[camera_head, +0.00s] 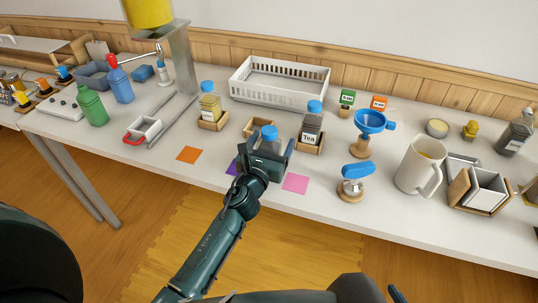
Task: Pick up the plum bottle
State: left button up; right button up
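I cannot make out a plum-coloured bottle. A green bottle (92,108) and a blue bottle with a red top (120,84) stand on the table's left part. My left gripper (271,143) is over the table's front middle, its fingers spread apart. A blue-capped jar (269,132) shows at or just beyond the fingers; its lower part is hidden, and I cannot tell whether they touch it. A purple square (233,168) is partly covered by the gripper. My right gripper is not in view.
A blue-capped yellow jar (210,107) and a Tea jar (311,128) stand in wooden holders either side of the gripper. A white basket (280,82) is behind. A blue funnel (370,122), blue-topped stand (355,182) and white pitcher (419,165) are right. Orange (189,154) and pink squares (296,184) lie clear.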

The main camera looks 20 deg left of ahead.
pick_arm(q)
jog(key=shift+r, duration=0.1)
jog(key=c, duration=1.3)
jog(key=shift+r, duration=0.2)
notch_tip(320, 180, up, 9)
jog(key=p, duration=0.5)
jog(key=shift+f, duration=0.2)
jog(key=shift+r, duration=0.5)
jog(key=shift+y, duration=0.3)
jog(key=s+a, duration=0.1)
jog(key=s, duration=0.5)
jog(key=s+a+r, duration=0.1)
jog(key=s, duration=0.5)
jog(key=s+a+r, duration=0.1)
jog(key=s, duration=0.5)
jog(key=shift+s+a+r, duration=0.1)
jog(key=shift+a, duration=0.15)
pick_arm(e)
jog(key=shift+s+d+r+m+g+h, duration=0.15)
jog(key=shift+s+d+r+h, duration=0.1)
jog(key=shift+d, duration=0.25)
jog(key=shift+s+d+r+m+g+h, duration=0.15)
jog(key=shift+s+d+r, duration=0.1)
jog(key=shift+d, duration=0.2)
